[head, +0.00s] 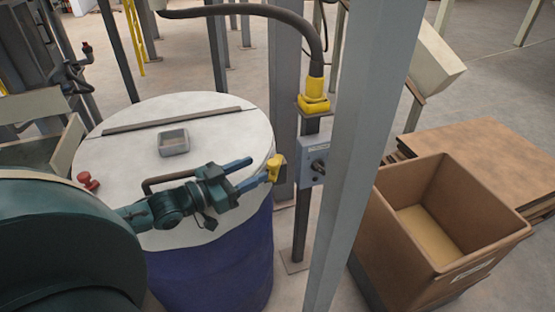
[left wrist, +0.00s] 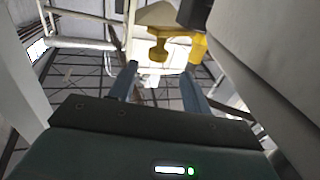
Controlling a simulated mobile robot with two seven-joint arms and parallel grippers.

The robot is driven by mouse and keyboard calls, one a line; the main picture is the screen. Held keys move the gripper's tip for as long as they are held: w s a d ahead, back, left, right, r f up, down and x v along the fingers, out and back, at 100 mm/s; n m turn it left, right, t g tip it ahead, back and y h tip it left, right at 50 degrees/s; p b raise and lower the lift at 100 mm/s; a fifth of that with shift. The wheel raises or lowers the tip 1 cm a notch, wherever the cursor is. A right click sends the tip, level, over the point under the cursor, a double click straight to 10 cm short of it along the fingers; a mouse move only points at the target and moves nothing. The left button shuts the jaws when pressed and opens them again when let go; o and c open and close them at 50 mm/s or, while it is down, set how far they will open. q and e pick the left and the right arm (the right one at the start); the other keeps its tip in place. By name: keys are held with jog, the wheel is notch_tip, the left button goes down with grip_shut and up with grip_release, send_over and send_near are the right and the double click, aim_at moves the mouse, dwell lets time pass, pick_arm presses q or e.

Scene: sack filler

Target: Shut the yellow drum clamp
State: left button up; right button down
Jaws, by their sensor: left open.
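The yellow drum clamp (head: 274,167) is at the right rim of a blue drum (head: 215,270) with a white lid. My left gripper (head: 260,169) reaches over the lid from the left, with its blue fingertips close to the clamp. In the left wrist view, the two fingers (left wrist: 157,75) are apart, and a yellow knob-like part of the clamp (left wrist: 158,48) shows just beyond the gap between them. Nothing is held. I cannot tell whether a finger touches the clamp. My right gripper is not in view.
A small grey tray (head: 174,142) and a red knob (head: 88,181) are on the lid. A grey post (head: 365,130), a grey switch box (head: 314,160) and a hose with a yellow fitting (head: 313,101) stand close right of the drum. A brown bin (head: 440,225) is farther right.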

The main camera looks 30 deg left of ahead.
aim_at(275, 162)
pick_arm(q)
jog(key=shift+x, duration=3.9)
jog(key=shift+r, duration=0.1)
grip_shut()
